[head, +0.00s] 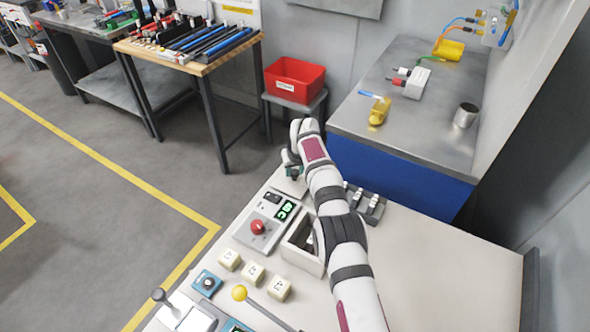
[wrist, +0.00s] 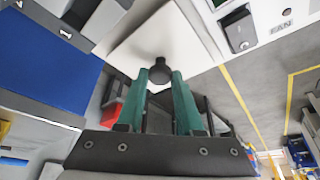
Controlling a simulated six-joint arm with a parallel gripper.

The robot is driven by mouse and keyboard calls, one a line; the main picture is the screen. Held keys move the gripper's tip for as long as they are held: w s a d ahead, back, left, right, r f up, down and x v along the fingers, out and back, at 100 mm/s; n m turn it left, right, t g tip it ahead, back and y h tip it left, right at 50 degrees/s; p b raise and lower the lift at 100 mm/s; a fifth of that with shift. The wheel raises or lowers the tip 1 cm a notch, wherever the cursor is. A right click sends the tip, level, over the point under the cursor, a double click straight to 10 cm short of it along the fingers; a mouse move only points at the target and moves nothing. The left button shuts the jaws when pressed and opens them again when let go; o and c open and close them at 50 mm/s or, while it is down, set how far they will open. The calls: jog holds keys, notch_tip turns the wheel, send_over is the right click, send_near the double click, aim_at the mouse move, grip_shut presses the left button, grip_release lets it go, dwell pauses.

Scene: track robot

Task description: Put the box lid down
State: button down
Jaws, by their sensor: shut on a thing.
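My gripper (head: 293,172) is at the far edge of the control panel, beyond the number display. In the wrist view its two teal fingers (wrist: 161,88) are shut on a round black knob (wrist: 161,69). The knob belongs to a pale, square, flat lid (wrist: 150,37). In the head view the lid is mostly hidden by my arm and blends with the pale panel. I cannot tell whether it touches the surface. The open box (head: 301,258) stands on the panel nearer me, partly behind my arm, with a dark inside.
The panel carries a red button (head: 258,227), a green display (head: 285,210), cream buttons (head: 253,272), a yellow-knobbed lever (head: 239,293) and a row of switches (head: 365,202). The panel's right side (head: 440,270) is clear. A red bin (head: 295,80) stands beyond, left of a metal bench (head: 420,125).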

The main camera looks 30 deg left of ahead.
jog(key=shift+f, duration=0.15)
jog(key=c, duration=0.5)
grip_release()
jog(key=shift+c, duration=0.2)
